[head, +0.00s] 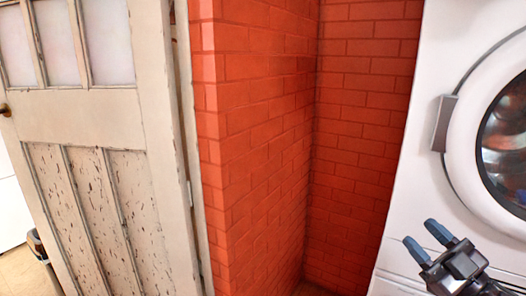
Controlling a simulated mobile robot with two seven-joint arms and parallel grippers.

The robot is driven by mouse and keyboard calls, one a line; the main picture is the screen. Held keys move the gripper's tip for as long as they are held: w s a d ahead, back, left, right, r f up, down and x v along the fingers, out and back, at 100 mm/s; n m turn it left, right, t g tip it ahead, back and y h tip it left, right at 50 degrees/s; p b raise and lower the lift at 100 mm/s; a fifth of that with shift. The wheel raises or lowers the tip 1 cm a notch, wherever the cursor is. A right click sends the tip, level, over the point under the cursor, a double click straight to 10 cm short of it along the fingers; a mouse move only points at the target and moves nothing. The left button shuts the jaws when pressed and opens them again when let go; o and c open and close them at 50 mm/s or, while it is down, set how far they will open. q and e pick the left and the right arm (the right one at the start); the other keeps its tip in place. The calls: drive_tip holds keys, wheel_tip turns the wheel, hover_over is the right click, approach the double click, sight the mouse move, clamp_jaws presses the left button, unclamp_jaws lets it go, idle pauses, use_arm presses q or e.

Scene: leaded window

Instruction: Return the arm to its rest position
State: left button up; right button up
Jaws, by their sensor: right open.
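My right gripper (427,241) is at the lower right of the head view. Its two blue-tipped fingers stand apart, and nothing is between them. It is in front of the lower part of a white washing machine (420,130). Most of my right arm is outside the picture. My left gripper is not in view.
An orange-red brick wall (255,130) with an inner corner fills the middle. A worn cream door (95,120) with panes and peeling panels stands at the left. The washing machine's round door (505,145) is at the right edge. Little floor shows.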

drive_tip(key=s+f+m+g+h, duration=0.1)
drive_tip(key=s+f+m+h, duration=0.3)
drive_tip(key=f, duration=0.6)
drive_tip(key=s+f+m+g+h, duration=0.2)
drive_tip(key=s+f+m+h, duration=0.15)
drive_tip(key=f, duration=0.55)
drive_tip(key=s+f+m+g+h, duration=0.1)
drive_tip(key=s+f+m+h, duration=0.35)
drive_tip(key=f, duration=0.55)
drive_tip(key=s+a+f+g, duration=0.2)
drive_tip(key=s+f+g, duration=0.2)
drive_tip(key=s+f, duration=0.3)
drive_tip(key=shift+s+a+f+h, duration=0.3)
drive_tip(key=shift+s+a+f, duration=0.1)
drive_tip(key=shift+s, duration=0.75)
drive_tip(key=shift+s+d, duration=0.1)
drive_tip(key=shift+d, duration=0.1)
